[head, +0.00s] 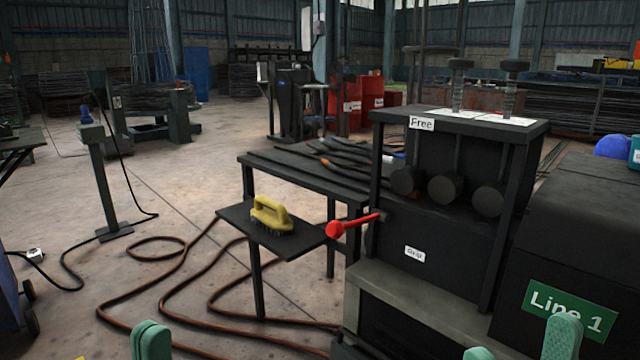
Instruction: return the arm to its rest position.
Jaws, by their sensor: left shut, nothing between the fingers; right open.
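My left gripper (151,341) shows at the bottom edge, left of centre. Its green fingertips are together, with nothing seen between them. My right gripper (521,346) shows at the bottom right, in front of the black machine housing, with its two green fingertips apart and nothing between them. Most of both arms is out of view. A red lever (357,225) with a round red knob sticks out to the left from the dark machine frame (460,245), between the "Free" label (422,124) and the "Grip" label (415,254). Both grippers are apart from the lever.
A yellow-handled brush (271,216) lies on a small dark shelf (240,222). Rods lie on the bench (290,172) behind it. A green "Line 1" sign (569,311) is on the black housing at right. Brown hose (185,290) loops over the floor. Floor at left is mostly open.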

